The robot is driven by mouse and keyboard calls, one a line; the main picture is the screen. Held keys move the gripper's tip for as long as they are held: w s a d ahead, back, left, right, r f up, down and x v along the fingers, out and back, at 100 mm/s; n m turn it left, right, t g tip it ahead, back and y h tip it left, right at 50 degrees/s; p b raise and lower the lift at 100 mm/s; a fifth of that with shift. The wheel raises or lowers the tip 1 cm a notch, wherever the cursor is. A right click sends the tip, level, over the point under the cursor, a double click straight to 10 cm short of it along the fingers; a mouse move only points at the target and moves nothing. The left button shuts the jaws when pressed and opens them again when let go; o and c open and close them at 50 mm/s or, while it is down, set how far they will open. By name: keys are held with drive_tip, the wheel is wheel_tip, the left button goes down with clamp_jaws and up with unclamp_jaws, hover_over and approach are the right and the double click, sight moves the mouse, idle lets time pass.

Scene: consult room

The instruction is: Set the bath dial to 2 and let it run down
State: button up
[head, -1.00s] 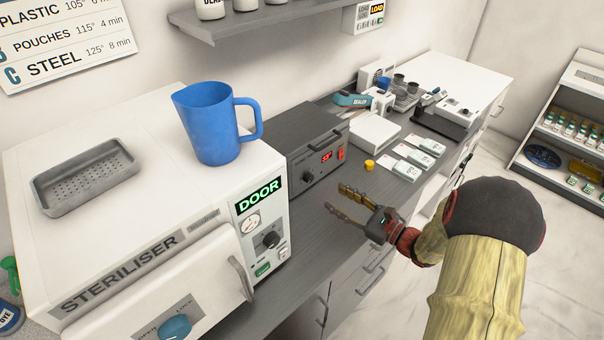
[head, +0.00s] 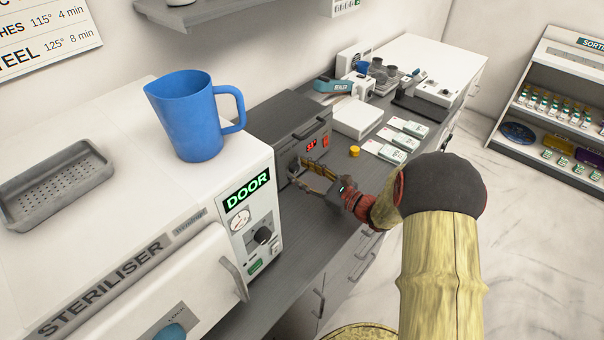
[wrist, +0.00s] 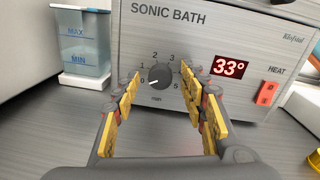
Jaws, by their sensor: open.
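The sonic bath (head: 290,128) is a grey box on the counter beside the steriliser. In the wrist view its front panel (wrist: 215,25) carries a dark round dial (wrist: 160,76) with a scale starting at 0 and marked in min. The dial's white pointer is at about 0. A red display (wrist: 230,66) reads 33°. My gripper (wrist: 163,98) is open, its yellow-padded fingers to the left and right of the dial. I cannot tell whether they touch it. In the head view my gripper (head: 300,172) is at the bath's front and hides the dial.
The steriliser (head: 120,250) stands left of the bath with a blue jug (head: 188,120) and a grey tray (head: 55,180) on top. A yellow cap (head: 354,151) and white packets (head: 395,140) lie to the right. A water tank (wrist: 82,45) stands left of the bath.

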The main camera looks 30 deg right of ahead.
drive_tip(key=shift+c, duration=1.2)
clamp_jaws()
